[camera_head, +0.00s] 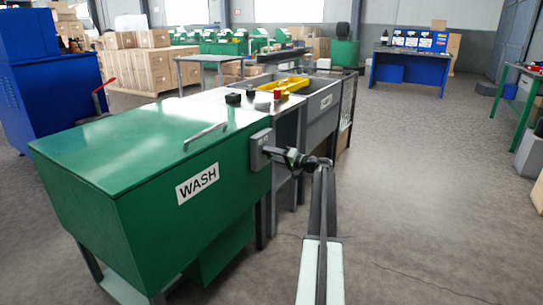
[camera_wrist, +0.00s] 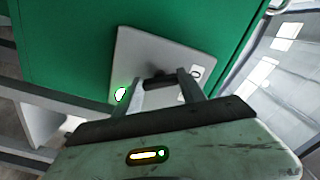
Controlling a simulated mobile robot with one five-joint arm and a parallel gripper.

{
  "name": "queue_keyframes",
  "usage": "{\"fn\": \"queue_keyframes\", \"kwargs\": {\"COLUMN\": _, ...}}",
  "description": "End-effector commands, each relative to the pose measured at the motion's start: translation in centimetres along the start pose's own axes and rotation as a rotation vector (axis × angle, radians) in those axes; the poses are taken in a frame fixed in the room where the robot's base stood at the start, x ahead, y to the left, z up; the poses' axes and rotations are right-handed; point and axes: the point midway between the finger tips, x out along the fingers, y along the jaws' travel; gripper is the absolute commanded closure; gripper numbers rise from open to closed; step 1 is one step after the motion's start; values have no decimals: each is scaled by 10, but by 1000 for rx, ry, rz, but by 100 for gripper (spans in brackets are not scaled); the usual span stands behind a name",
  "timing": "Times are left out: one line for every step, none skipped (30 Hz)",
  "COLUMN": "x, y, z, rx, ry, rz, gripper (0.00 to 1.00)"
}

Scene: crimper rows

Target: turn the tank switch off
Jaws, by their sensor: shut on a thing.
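The green tank (camera_head: 110,140) marked WASH stands at the left, with a grey switch box (camera_head: 259,150) on its right end. In the wrist view the switch box (camera_wrist: 150,52) is a tilted grey plate with a lit green-white lamp (camera_wrist: 121,94) and a small white label at its right. My gripper (camera_head: 287,157) reaches the box from the right. In the wrist view the fingers (camera_wrist: 162,80) are on either side of the dark switch handle (camera_wrist: 158,80) and shut on it. The handle's exact angle is hard to tell.
A grey sink bench (camera_head: 318,108) with a yellow tray (camera_head: 283,86) stands just behind the tank. Blue machinery (camera_head: 45,80) is at the left and a blue desk (camera_head: 410,70) at the back. The floor (camera_head: 420,180) to the right is clear.

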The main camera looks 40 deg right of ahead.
Motion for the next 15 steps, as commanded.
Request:
{"fn": "queue_keyframes", "kwargs": {"x": 0, "y": 0, "z": 2, "rx": -3, "ry": -6, "rz": 1, "gripper": 93}}
{"fn": "queue_keyframes", "kwargs": {"x": 0, "y": 0, "z": 2, "rx": -3, "ry": -6, "rz": 1, "gripper": 93}}
{"fn": "queue_keyframes", "kwargs": {"x": 0, "y": 0, "z": 2, "rx": -3, "ry": -6, "rz": 1, "gripper": 93}}
{"fn": "queue_keyframes", "kwargs": {"x": 0, "y": 0, "z": 2, "rx": -3, "ry": -6, "rz": 1, "gripper": 93}}
{"fn": "queue_keyframes", "kwargs": {"x": 0, "y": 0, "z": 2, "rx": -3, "ry": -6, "rz": 1, "gripper": 93}}
{"fn": "queue_keyframes", "kwargs": {"x": 0, "y": 0, "z": 2, "rx": -3, "ry": -6, "rz": 1, "gripper": 93}}
{"fn": "queue_keyframes", "kwargs": {"x": 0, "y": 0, "z": 2, "rx": -3, "ry": -6, "rz": 1, "gripper": 93}}
{"fn": "queue_keyframes", "kwargs": {"x": 0, "y": 0, "z": 2, "rx": -3, "ry": -6, "rz": 1, "gripper": 93}}
{"fn": "queue_keyframes", "kwargs": {"x": -1, "y": 0, "z": 2, "rx": -3, "ry": -6, "rz": 1, "gripper": 42}}
{"fn": "queue_keyframes", "kwargs": {"x": -1, "y": 0, "z": 2, "rx": -3, "ry": -6, "rz": 1, "gripper": 33}}
{"fn": "queue_keyframes", "kwargs": {"x": 0, "y": 0, "z": 2, "rx": -2, "ry": -5, "rz": 1, "gripper": 31}}
{"fn": "queue_keyframes", "kwargs": {"x": 0, "y": 0, "z": 2, "rx": -2, "ry": -5, "rz": 1, "gripper": 31}}
{"fn": "queue_keyframes", "kwargs": {"x": 0, "y": 0, "z": 2, "rx": -2, "ry": -4, "rz": 1, "gripper": 31}}
{"fn": "queue_keyframes", "kwargs": {"x": 0, "y": 0, "z": 1, "rx": -1, "ry": -4, "rz": 1, "gripper": 31}}
{"fn": "queue_keyframes", "kwargs": {"x": 0, "y": 0, "z": 1, "rx": -1, "ry": -4, "rz": 1, "gripper": 31}}
